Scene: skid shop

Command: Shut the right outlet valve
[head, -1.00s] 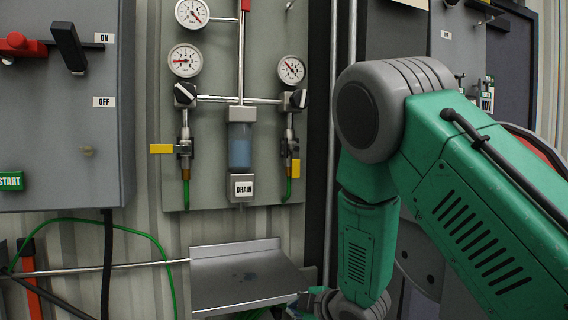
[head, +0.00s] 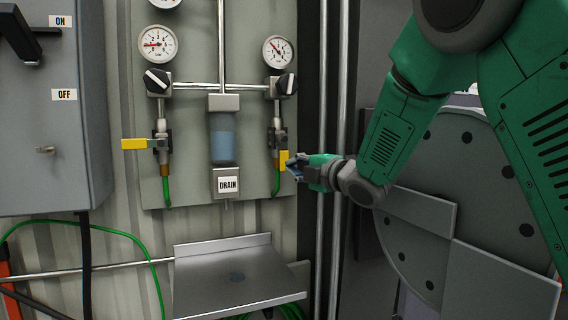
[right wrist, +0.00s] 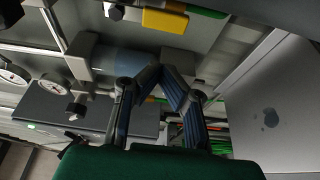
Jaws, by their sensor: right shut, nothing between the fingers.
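The right outlet valve (head: 277,138) is on the grey panel, on the pipe below the right gauge. Its short yellow handle (head: 284,161) points down along the pipe; it also shows at the top of the right wrist view (right wrist: 165,21). My right gripper (head: 291,171) comes in from the right, just beside the lower end of that handle. Its fingers (right wrist: 169,74) are shut and empty. In the right wrist view the handle lies clear of the fingertips; in the head view I cannot tell whether they touch. My left gripper is not in view.
The left valve's yellow handle (head: 134,144) sticks out sideways. A blue sight glass (head: 222,138) with a DRAIN block (head: 228,184) stands between the valves. A metal tray (head: 238,278) lies below. Vertical pipes (head: 342,100) run right of the panel, behind my right gripper.

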